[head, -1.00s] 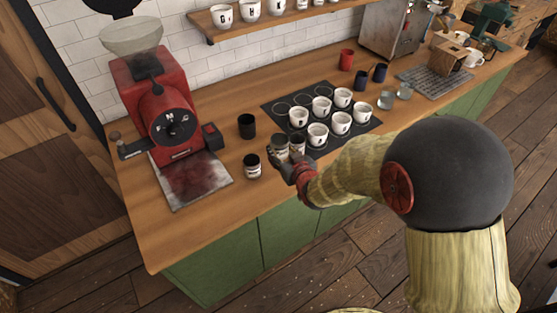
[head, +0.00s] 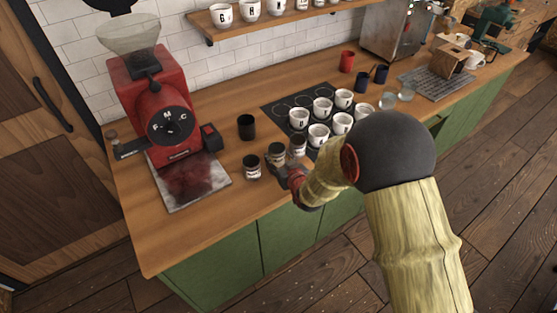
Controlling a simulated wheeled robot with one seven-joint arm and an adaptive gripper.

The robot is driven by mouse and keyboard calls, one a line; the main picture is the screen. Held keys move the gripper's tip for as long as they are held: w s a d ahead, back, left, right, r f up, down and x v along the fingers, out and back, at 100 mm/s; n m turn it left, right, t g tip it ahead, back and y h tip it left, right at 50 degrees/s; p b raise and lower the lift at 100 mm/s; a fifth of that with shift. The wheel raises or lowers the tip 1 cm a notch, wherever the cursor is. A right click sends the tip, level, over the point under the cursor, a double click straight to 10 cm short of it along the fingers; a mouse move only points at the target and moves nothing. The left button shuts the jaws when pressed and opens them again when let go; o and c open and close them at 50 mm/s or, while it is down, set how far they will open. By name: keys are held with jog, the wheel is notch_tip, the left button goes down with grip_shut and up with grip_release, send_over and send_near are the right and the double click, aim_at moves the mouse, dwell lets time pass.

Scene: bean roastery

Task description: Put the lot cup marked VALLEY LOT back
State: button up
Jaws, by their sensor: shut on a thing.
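My gripper (head: 283,171) is low over the front of the wooden counter, left of the dark mat. It appears shut on a dark lot cup with a pale label (head: 277,155), which looks upright. I cannot tell whether that cup touches the counter. A second labelled lot cup (head: 252,168) stands just left of it, and a third (head: 297,146) stands close on its right. The labels are too small to read, so I cannot tell which is VALLEY LOT. My wrist hides part of the counter there.
A plain black cup (head: 247,127) stands behind. The dark mat (head: 279,98) holds several white lettered cups and has empty circles at its back left. A red grinder (head: 160,115) and its stained tray (head: 193,183) are left. Red and blue cups and glasses stand right.

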jog(key=shift+f, duration=0.2)
jog(key=o, duration=1.2)
jog(key=shift+r, duration=0.1)
jog(key=shift+r, duration=0.2)
jog(key=p+v, duration=0.2)
jog(key=v, duration=1)
